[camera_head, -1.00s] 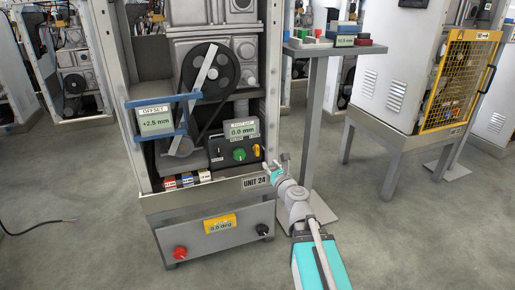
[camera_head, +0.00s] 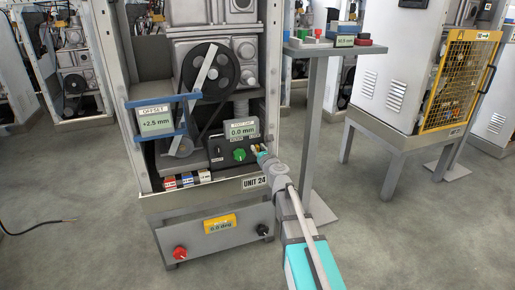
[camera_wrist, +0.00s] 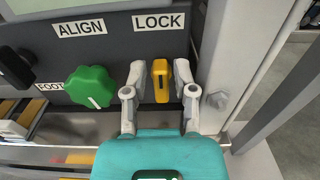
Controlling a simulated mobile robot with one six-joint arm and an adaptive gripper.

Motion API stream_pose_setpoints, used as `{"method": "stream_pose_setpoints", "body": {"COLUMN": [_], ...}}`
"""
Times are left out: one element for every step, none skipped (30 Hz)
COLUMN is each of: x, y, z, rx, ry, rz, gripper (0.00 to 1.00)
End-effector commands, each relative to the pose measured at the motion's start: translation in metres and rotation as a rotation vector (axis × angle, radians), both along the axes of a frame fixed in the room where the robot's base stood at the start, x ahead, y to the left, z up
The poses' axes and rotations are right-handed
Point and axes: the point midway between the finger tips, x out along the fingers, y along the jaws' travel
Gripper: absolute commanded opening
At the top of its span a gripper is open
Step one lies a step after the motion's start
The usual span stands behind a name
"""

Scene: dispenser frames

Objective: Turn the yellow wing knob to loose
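The yellow wing knob (camera_wrist: 161,80) sits under the LOCK label in the wrist view, its wing standing about upright with a dark line on its face. My gripper (camera_wrist: 160,85) has one finger on each side of the knob. A gap shows between each finger and the wing, so it is open around the knob. In the head view my gripper (camera_head: 262,155) is at the right end of the knob panel and mostly hides the yellow knob.
A green knob (camera_wrist: 90,87) under the ALIGN label is just left of my gripper, with a black knob (camera_wrist: 17,62) further left. A pale frame post (camera_wrist: 232,60) stands close on the right. A ledge (camera_wrist: 60,155) runs below the panel.

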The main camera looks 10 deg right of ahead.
Motion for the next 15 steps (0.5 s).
{"method": "stream_pose_setpoints", "body": {"x": [0.0052,0.0066,0.0081,0.0089,0.0095,0.0100,0.0102,0.0103,0.0103,0.0102,0.0101,0.0100,0.0100,0.0099,0.0099], "y": [0.0008,0.0011,0.0013,0.0017,0.0018,0.0020,0.0020,0.0020,0.0020,0.0020,0.0020,0.0020,0.0020,0.0020,0.0020], "z": [0.0000,0.0000,0.0000,0.0000,0.0000,0.0000,0.0000,0.0000,0.0000,0.0000,0.0000,0.0000,0.0000,0.0000,0.0000], "rx": [0.000,0.000,0.000,0.000,0.000,0.000,0.000,0.000,0.000,0.000,0.000,0.000,0.000,0.000,0.000], "ry": [0.000,0.000,0.000,0.000,0.000,0.000,0.000,0.000,0.000,0.000,0.000,0.000,0.000,0.000,0.000], "rz": [0.000,0.000,0.000,0.000,0.000,0.000,0.000,0.000,0.000,0.000,0.000,0.000,0.000,0.000,0.000], "gripper": [0.36,0.36,0.36,0.36,0.36,0.36,0.36,0.36,0.36,0.36,0.36,0.36,0.36,0.36,0.34]}}
